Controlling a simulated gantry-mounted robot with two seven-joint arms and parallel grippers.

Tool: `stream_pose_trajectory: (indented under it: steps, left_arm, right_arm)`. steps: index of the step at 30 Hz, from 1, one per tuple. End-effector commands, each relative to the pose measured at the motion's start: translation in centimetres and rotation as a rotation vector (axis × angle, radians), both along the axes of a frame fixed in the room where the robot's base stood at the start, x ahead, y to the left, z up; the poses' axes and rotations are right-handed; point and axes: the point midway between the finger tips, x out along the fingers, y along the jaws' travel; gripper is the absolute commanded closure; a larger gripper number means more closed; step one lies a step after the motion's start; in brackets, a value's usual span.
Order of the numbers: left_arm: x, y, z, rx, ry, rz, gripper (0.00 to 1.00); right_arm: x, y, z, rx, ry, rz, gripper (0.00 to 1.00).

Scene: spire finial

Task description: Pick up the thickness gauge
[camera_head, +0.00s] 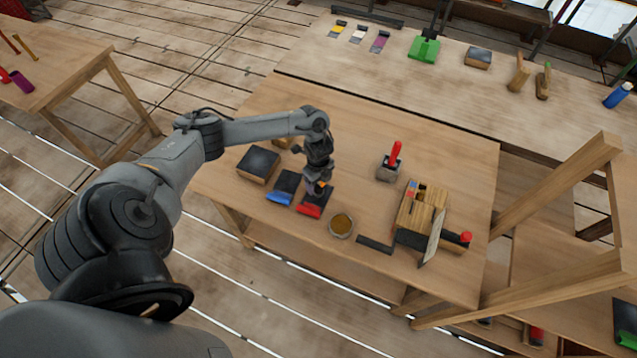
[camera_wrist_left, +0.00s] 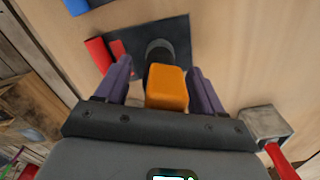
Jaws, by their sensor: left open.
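An orange block-like piece (camera_wrist_left: 167,90) with a dark grey rounded part beyond it shows in the left wrist view; it looks like the thickness gauge, though I cannot be sure. It is at or over a dark sheet with a red edge (camera_wrist_left: 180,38). My left gripper (camera_wrist_left: 160,68) is open, its two purple fingers on either side of the orange piece. I cannot tell whether they touch it. In the head view my left gripper (camera_head: 318,188) is low over the red-edged dark sheet (camera_head: 311,206), with a bit of orange at its tip. My right gripper is out of view.
A blue-edged dark sheet (camera_head: 284,185) and a dark-topped block (camera_head: 258,165) lie to the left. A round tin (camera_head: 341,225) is close in front. A red-handled grey block (camera_head: 388,168) and a wooden tool holder (camera_head: 420,210) stand to the right.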

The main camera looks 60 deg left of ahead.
Motion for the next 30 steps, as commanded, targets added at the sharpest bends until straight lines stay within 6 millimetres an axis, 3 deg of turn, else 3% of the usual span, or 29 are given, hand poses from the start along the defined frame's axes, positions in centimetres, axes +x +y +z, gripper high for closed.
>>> stream_pose_trajectory:
  steps: [4, 17, 30]
  left_arm:
    - [-0.01, -0.01, 0.01, 0.0, 0.0, 0.0, 0.35]
    - [0.02, 0.0, 0.08, 0.0, 0.0, 0.0, 0.99]
    - [0.08, 0.04, 0.97, 0.0, -0.002, -0.001, 1.0]
  right_arm:
    - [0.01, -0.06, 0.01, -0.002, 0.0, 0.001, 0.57]
    - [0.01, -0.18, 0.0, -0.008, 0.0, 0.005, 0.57]
    - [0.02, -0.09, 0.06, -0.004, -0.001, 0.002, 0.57]
